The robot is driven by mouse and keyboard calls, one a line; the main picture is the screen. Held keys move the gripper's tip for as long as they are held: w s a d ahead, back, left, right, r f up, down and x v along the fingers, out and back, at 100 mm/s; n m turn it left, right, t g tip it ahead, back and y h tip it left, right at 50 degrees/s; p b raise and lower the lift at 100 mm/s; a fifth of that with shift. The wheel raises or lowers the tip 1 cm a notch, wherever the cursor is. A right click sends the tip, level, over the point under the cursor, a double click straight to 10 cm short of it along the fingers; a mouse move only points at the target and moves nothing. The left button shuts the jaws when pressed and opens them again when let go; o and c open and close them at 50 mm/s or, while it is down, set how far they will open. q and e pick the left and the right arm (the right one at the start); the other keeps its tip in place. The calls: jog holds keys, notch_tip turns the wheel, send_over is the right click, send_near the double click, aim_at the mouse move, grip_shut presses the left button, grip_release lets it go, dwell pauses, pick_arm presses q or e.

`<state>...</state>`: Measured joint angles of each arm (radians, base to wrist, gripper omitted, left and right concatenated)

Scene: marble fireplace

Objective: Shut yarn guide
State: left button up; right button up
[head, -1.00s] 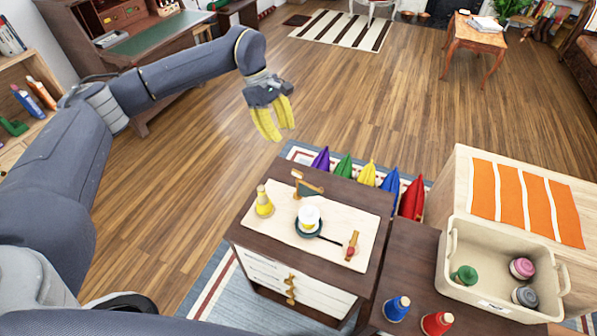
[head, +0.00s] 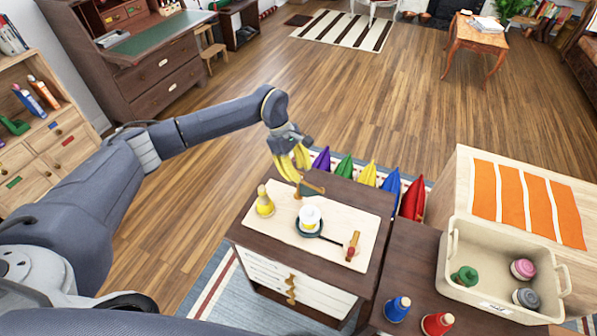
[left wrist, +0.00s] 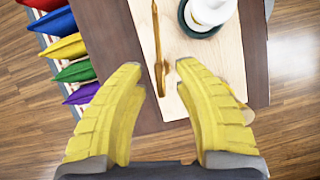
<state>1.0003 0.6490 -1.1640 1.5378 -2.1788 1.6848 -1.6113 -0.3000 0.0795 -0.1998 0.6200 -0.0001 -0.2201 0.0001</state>
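A pale wooden board (head: 275,224) lies on the dark cabinet top. At its back edge stands a small wooden arm with a dark green part, apparently the yarn guide (head: 313,188); in the left wrist view its long thin bar (left wrist: 157,45) points toward the gap between my fingers. A white spool (head: 309,214) sits on a dark green round base with a dark handle. My left gripper (head: 292,172) is open, its yellow fingers pointing down just behind the guide. My right gripper is not in view.
A wooden piece with a red knob (head: 352,247) is at the board's right. A beige bin (head: 455,262) stands right.

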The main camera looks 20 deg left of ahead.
pick_arm(q)
jog(key=shift+f, duration=0.3)
jog(key=shift+c, duration=0.4)
grip_shut()
